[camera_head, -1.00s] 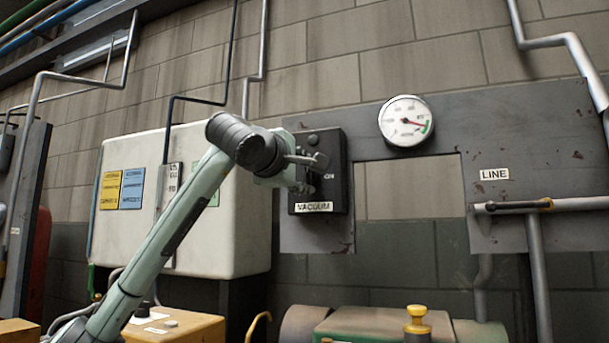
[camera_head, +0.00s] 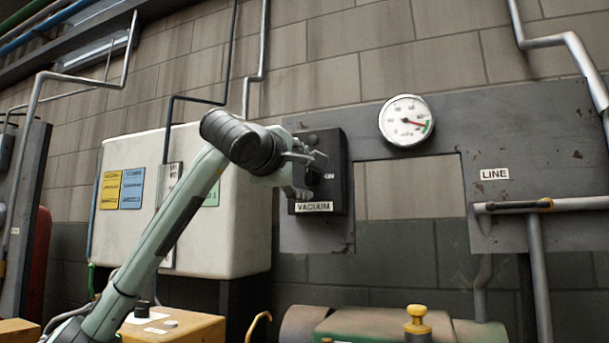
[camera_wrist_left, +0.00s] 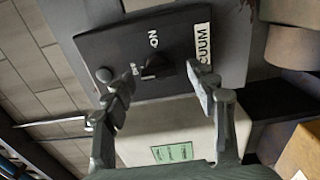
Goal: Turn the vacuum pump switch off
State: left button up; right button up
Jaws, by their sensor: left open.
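The vacuum switch box (camera_head: 335,200) is a dark box on the grey wall panel, with a "VACUUM" label below. In the left wrist view the box (camera_wrist_left: 105,52) shows a black knob (camera_wrist_left: 157,68), with "ON" on one side and another small label beside it. I cannot tell clearly which mark the knob points to. My left gripper (camera_head: 312,172) is in front of the box and hides most of the knob in the head view. In the left wrist view the gripper (camera_wrist_left: 162,88) is open, one finger on each side of the knob; contact is not visible.
A round gauge (camera_head: 406,121) with a red needle near a green band is right of the box. A white cabinet (camera_head: 240,240) is behind my left arm. A "LINE" valve pipe (camera_head: 560,204) is at the right. Machinery with a yellow knob (camera_head: 417,318) stands below.

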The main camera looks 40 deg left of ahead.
pick_arm(q)
jog(key=v, duration=1.1)
jog(key=shift+d, duration=0.1)
